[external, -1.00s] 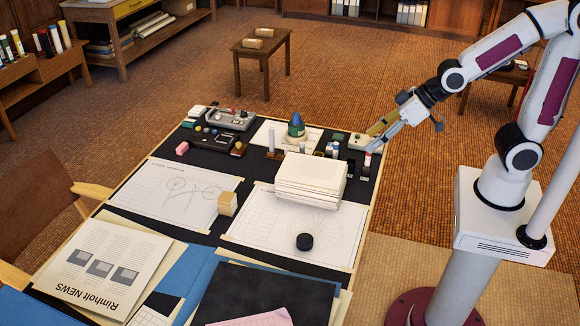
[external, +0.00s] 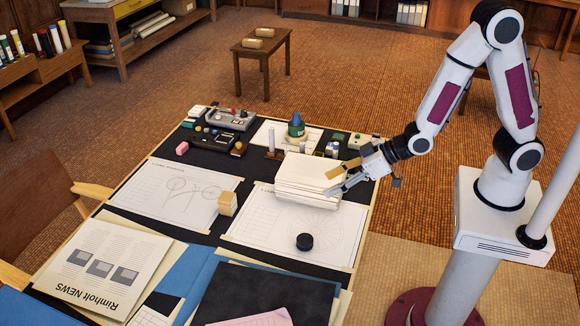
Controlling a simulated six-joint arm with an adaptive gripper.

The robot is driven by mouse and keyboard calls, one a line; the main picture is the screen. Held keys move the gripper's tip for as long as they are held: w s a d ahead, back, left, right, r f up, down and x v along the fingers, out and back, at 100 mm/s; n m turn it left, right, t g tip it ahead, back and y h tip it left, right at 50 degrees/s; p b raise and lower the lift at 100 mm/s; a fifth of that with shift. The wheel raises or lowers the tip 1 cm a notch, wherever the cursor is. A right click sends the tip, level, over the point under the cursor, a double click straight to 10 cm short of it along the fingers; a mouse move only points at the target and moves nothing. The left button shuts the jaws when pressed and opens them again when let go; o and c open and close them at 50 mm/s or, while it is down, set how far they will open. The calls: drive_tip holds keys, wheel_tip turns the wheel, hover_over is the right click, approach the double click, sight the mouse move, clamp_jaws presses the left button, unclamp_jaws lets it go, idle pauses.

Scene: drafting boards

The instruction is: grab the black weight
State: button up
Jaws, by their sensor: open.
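The black weight (external: 304,242) is a short dark cylinder standing on the lower right drawing sheet (external: 262,231). It is in plain view, with clear paper around it. My gripper (external: 332,182) is open and empty. In the picture it is above and to the right of the weight, over the right side of the white paper stack, and apart from the weight.
A stack of white paper (external: 300,190) stands just behind the weight. A wooden block (external: 228,204) is to the left. A black folder (external: 262,292) lies in front.

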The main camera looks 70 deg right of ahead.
drive_tip(key=a+f+t, duration=0.1)
drive_tip(key=a+f, duration=0.3)
drive_tip(key=f, duration=0.3)
drive_tip(key=n+t+y, duration=0.1)
drive_tip(key=n, duration=0.1)
approach(310, 238)
drive_tip(key=w, duration=0.1)
drive_tip(key=w+f, duration=0.1)
drive_tip(key=shift+w+d, duration=0.1)
drive_tip(key=shift+w, duration=0.2)
drive_tip(key=shift+s+a+f+t, duration=0.25)
drive_tip(key=shift+s+f+t, duration=0.25)
drive_tip(key=shift+f, duration=0.2)
drive_tip(key=shift+w, duration=0.1)
drive_tip(key=shift+x, duration=1.2)
drive_tip(key=shift+a, duration=0.1)
drive_tip(key=shift+a+x, duration=0.2)
drive_tip(key=shift+x, duration=2.35)
clamp_jaws()
